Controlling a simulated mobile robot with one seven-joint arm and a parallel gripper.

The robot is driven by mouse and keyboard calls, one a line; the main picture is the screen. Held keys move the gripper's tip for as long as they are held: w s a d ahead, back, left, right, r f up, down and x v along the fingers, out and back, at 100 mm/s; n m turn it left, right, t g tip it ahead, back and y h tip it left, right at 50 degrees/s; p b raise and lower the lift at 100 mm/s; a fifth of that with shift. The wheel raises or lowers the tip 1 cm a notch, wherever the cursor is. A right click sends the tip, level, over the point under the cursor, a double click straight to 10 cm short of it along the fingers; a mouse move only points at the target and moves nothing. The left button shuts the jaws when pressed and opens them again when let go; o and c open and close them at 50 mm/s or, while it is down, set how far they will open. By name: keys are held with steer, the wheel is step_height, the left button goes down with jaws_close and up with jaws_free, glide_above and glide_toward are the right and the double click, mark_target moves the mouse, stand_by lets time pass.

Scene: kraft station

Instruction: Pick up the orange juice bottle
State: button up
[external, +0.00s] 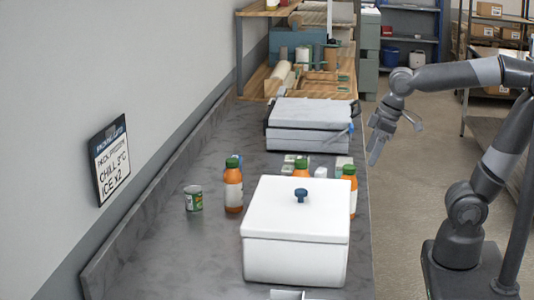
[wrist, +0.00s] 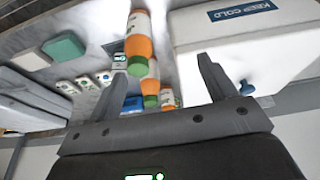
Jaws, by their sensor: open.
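Several orange bottles with white labels and green caps stand on the grey counter. One orange juice bottle (external: 233,190) is at the left beside a can. A second bottle (external: 301,169) and a third bottle (external: 350,180) are partly hidden behind the white box. My gripper (external: 396,142) is open and empty, off the counter's right edge and apart from the bottles. In the wrist view, a near bottle (wrist: 139,45) and other bottles (wrist: 151,85) appear beyond and between the open fingers. I cannot tell which bottle is meant.
A white lidded box (external: 296,262) with a blue knob stands in front of the bottles; its KEEP COLD label shows in the wrist view (wrist: 243,14). A small can (external: 194,199) is left. A grey flat-topped unit (external: 310,113) and wooden shelf (external: 255,80) stand behind.

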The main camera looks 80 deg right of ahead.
steer(key=g, duration=0.2)
glide_above(350, 167)
steer(key=s, duration=0.1)
steer(key=shift+d+r, duration=0.25)
steer(key=shift+d, duration=0.05)
steer(key=f, duration=0.5)
steer(key=shift+w+f, duration=0.1)
steer(key=shift+w, duration=0.3)
steer(key=shift+w+a+f, duration=0.1)
steer(key=shift+w+f, duration=0.05)
steer(key=shift+f, duration=1.2)
steer(key=shift+w+a+f, duration=0.1)
steer(key=shift+w+f, duration=0.05)
steer(key=shift+f, duration=1.2)
steer(key=shift+c, duration=0.3)
steer(key=c, duration=1.5)
steer(key=shift+c, duration=0.4)
steer(key=shift+r, duration=0.15)
